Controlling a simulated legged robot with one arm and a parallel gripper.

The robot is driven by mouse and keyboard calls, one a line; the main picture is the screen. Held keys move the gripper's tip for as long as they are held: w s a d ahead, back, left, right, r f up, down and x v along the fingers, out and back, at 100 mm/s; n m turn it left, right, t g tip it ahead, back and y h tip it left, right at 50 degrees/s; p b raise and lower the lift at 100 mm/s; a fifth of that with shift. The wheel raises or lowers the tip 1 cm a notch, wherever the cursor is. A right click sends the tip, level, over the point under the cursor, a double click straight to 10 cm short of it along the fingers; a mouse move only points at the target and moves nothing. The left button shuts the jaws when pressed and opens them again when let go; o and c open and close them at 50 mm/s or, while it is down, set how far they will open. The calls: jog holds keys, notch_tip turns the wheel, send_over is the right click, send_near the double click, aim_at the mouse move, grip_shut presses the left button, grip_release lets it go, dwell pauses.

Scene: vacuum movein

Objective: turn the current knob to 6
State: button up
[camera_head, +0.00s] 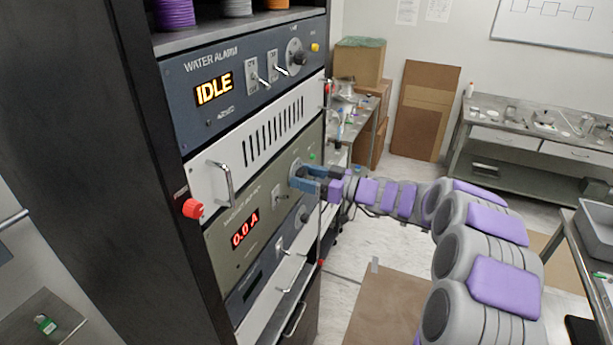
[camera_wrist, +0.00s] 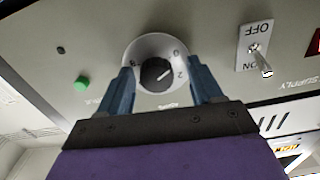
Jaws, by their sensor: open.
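The current knob (camera_wrist: 156,73) is a dark round knob on a pale dial with numerals, on a grey-green panel. In the wrist view its white pointer line aims to the lower right, near the numeral 2. My gripper (camera_wrist: 158,82) is open, with one blue finger on each side of the knob; I cannot tell whether they touch it. In the head view my gripper (camera_head: 297,177) reaches the panel from the right and mostly hides the knob. The red display (camera_head: 245,229) on the same panel reads 0.0 A.
A toggle switch (camera_wrist: 258,50) marked OFF and ON sits right of the knob in the wrist view, and a green button (camera_wrist: 82,84) sits left. The Water Alarm panel (camera_head: 231,90) above shows IDLE. A handle (camera_head: 221,183) and red knob (camera_head: 193,208) stick out nearby.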

jog(key=shift+w+d, duration=0.15)
jog(key=shift+d, duration=0.65)
jog(key=shift+d+r, duration=0.1)
jog(key=shift+d, duration=0.15)
jog(key=shift+c, duration=1.4)
jog(key=shift+a, duration=0.6)
jog(key=c, duration=0.5)
jog(key=shift+c, duration=1.4)
jog(key=shift+m+b, duration=0.3)
jog(key=shift+b, duration=0.05)
